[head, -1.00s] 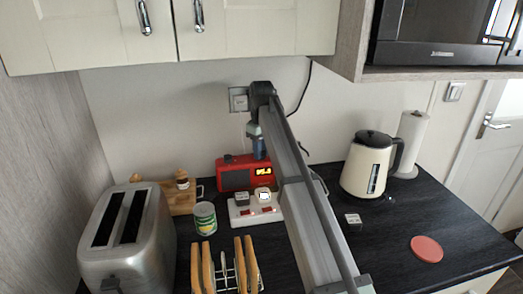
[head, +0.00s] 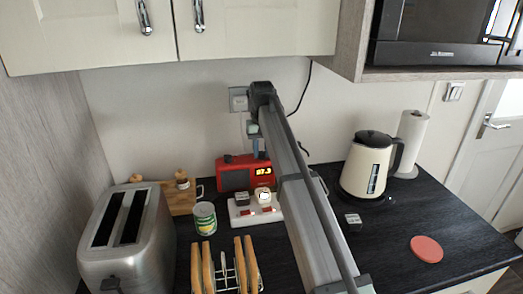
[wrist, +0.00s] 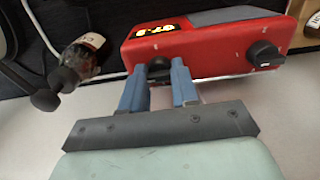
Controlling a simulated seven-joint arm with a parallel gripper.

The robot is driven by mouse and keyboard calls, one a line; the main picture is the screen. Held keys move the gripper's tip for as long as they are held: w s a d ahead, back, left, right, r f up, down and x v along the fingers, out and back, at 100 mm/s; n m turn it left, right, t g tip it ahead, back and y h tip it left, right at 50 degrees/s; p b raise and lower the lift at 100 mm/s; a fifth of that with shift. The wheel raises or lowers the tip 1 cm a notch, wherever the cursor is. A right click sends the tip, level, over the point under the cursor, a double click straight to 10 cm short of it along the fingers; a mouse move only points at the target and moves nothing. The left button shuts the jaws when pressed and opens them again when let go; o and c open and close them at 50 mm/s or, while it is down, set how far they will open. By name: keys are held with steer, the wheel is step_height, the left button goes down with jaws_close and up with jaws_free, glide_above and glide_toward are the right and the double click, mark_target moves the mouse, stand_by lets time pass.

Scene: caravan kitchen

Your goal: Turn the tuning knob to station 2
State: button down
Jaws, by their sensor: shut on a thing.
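The red radio (head: 232,180) stands at the back of the dark worktop against the wall. Its lit display (head: 264,170) reads about 87.3. In the wrist view the radio (wrist: 215,50) shows close up, with the display (wrist: 157,31) near its left end. My gripper (wrist: 159,80) has its two blue fingers on either side of a dark knob (wrist: 158,67) below the display, and is shut on it. The fingers hide much of this knob. A second black knob (wrist: 265,54) with white marks around it sits further right, apart from the fingers. In the head view my gripper (head: 257,153) is above the radio.
A white power strip (head: 240,215) with plugs lies in front of the radio. A can (head: 204,218), toast rack (head: 225,270) and toaster (head: 125,240) stand left and front. A brown bottle (wrist: 88,50) is beside the radio in the wrist view. The kettle (head: 368,165) stands right.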

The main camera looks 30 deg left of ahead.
stand_by(0.3)
steer(key=c, duration=0.8)
jaws_free()
steer(key=shift+r, duration=3.8)
